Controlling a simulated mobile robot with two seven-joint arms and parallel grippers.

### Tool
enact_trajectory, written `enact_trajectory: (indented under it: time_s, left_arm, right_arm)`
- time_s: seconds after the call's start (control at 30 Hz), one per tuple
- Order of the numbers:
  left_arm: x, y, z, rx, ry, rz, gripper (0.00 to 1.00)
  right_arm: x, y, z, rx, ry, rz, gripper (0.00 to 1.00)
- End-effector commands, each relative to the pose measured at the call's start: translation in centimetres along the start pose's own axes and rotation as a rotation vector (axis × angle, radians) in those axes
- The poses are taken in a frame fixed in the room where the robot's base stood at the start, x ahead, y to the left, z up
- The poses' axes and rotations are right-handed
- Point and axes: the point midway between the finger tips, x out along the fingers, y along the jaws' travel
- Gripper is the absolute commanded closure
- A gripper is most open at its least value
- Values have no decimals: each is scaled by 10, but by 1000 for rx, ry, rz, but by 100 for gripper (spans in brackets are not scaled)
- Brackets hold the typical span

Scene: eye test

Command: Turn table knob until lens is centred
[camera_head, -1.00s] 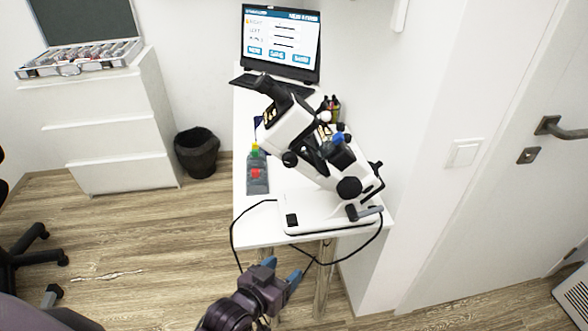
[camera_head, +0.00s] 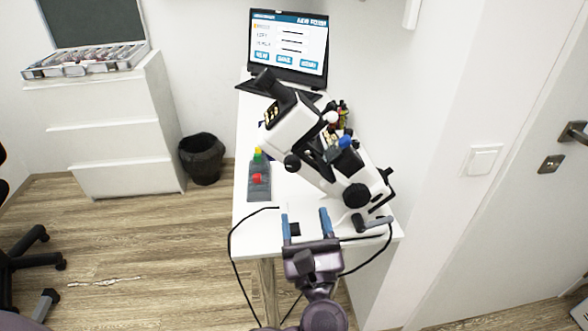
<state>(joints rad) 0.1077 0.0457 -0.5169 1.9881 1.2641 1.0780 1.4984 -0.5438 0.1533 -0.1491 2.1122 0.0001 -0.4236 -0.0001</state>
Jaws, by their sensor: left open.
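A white and black microscope (camera_head: 300,125) stands on the narrow white table (camera_head: 258,233), its body tilted. A large round black knob (camera_head: 356,195) is on its lower right side. Below it, a dark knob with a grey shaft (camera_head: 374,222) sticks out sideways near the base. I cannot tell which is the table knob, or whether the lens is centred. My left gripper (camera_head: 304,216) is open, its two blue fingertips pointing away from me at the front of the microscope base, left of both knobs.
A laptop (camera_head: 287,48) with a lit screen stands at the table's back. A grey box with coloured buttons (camera_head: 259,178) lies left of the microscope. Black cables (camera_head: 233,262) hang at the table's front.

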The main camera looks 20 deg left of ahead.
Motion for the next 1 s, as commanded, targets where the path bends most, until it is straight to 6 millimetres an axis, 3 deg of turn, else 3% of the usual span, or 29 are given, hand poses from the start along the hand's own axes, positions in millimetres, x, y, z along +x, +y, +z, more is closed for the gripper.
enact_trajectory:
  time_s: [0.27,0.7,1.0]
  left_arm:
    - [11,2,1,-62,-4,12,40]
    - [82,2,3,-59,-7,10,40]
    - [106,3,0,-57,-4,10,40]
  right_arm:
    - [0,-1,-2,7,1,1,54]
    - [-5,0,-11,8,15,5,54]
    - [-6,2,-6,3,5,5,54]
